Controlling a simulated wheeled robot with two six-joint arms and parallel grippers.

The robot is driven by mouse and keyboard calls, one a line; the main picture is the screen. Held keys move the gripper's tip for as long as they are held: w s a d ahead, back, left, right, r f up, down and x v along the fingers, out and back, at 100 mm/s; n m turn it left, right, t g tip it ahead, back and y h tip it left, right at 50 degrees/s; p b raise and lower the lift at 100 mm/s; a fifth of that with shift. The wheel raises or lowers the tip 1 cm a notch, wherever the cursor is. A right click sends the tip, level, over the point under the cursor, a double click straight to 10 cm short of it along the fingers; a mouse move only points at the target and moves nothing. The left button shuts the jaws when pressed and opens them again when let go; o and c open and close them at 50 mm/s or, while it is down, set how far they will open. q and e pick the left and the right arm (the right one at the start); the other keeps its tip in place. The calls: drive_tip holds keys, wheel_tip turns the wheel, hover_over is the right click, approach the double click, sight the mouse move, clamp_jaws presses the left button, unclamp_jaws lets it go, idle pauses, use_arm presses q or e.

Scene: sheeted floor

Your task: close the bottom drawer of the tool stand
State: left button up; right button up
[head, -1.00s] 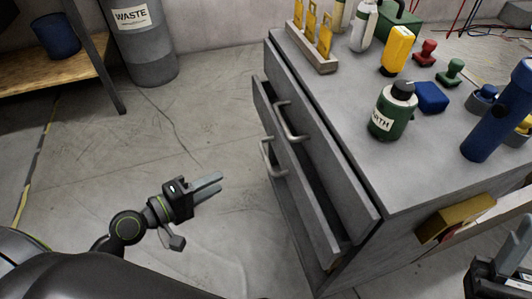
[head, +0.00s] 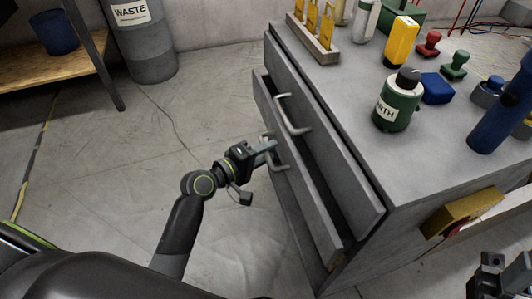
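The grey tool stand (head: 420,180) fills the right of the head view. Its bottom drawer (head: 315,222) is pulled out, with a dark gap showing behind its front. The upper drawer (head: 345,180) has its own bar handle (head: 289,115) and sits further in. My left gripper (head: 268,147) is at the bottom drawer's handle (head: 279,166), its fingers overlapping the handle in the picture. I cannot tell whether they touch it, or whether the fingers are open. My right gripper (head: 500,275) is partly in view at the lower right corner, and its finger state is unclear.
On the stand top are a green bottle (head: 397,103), a blue block (head: 437,88), a yellow bottle (head: 401,40) and a blue torch (head: 502,120). A yellow box-like part (head: 462,212) juts from the stand's near side. The floor (head: 130,150) left of the stand is clear.

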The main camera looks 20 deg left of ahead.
sight(282, 149)
use_arm(q)
drive_tip(key=shift+w+d, duration=0.1)
drive_tip(key=shift+c, duration=0.4)
clamp_jaws()
drive_tip(key=shift+w+d, duration=0.2)
drive_tip(key=w+d, duration=0.1)
drive_tip(key=d+p, duration=0.1)
drive_tip(key=d, duration=0.1)
drive_tip(key=shift+w, duration=0.5)
